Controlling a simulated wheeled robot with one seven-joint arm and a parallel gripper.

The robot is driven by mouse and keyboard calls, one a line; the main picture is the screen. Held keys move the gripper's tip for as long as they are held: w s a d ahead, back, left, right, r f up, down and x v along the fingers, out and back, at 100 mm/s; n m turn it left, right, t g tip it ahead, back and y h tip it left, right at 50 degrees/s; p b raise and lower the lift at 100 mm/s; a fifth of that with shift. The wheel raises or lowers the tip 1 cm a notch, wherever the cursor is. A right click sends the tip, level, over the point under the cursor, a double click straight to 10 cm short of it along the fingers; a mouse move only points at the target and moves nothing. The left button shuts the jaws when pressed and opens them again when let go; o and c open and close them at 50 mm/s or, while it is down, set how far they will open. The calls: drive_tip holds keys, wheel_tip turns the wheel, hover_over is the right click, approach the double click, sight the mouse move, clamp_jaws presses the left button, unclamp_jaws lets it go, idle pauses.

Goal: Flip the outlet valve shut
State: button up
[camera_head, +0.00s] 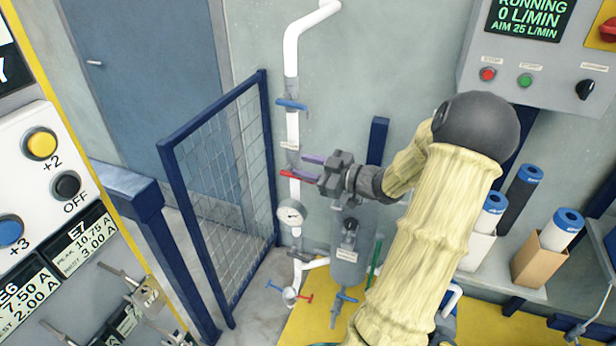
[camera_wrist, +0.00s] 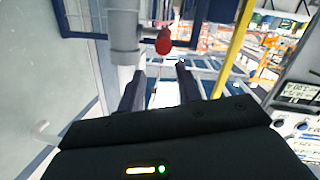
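A red-handled valve (camera_head: 291,174) sits on the white vertical pipe (camera_head: 292,128). Its handle lies crosswise to the pipe. My gripper (camera_head: 307,167) is just right of this handle, fingers pointing left at it. The fingers are apart, with nothing seen held between them. In the wrist view my gripper (camera_wrist: 160,82) is also open, and the red handle end (camera_wrist: 163,42) shows just beyond the gap between the fingertips, beside the grey pipe (camera_wrist: 124,40). I cannot tell whether it touches a finger. Valve labels are too small to read, so which valve is the outlet is unclear.
A blue-handled valve (camera_head: 291,104) is higher on the pipe, a gauge (camera_head: 291,213) lower. Small red (camera_head: 305,298) and blue (camera_head: 272,287) handles are near the floor. A blue mesh gate (camera_head: 225,190) stands left. The screen (camera_head: 528,18) reads RUNNING, 0 L/MIN, AIM 25 L/MIN.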

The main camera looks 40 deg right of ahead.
wheel_tip(320, 180, up, 6)
drive_tip(key=shift+f, duration=0.1)
idle(0.4)
drive_tip(key=shift+w+a, duration=0.2)
drive_tip(key=shift+w, duration=0.1)
drive_tip(key=w+a+f+m+g+h+p, duration=0.3)
drive_tip(key=a+m+g+h+p, duration=0.15)
drive_tip(key=a+h, duration=0.4)
drive_tip(key=s+a+f+m+g+y+p, duration=0.1)
drive_tip(key=s+a+f+m+g+p, duration=0.1)
drive_tip(key=s+a+g, duration=0.6)
drive_tip(key=s+a+f+m, duration=0.1)
drive_tip(key=s+a+m, duration=0.1)
drive_tip(key=s+a, duration=0.5)
drive_tip(key=shift+s, duration=1.5)
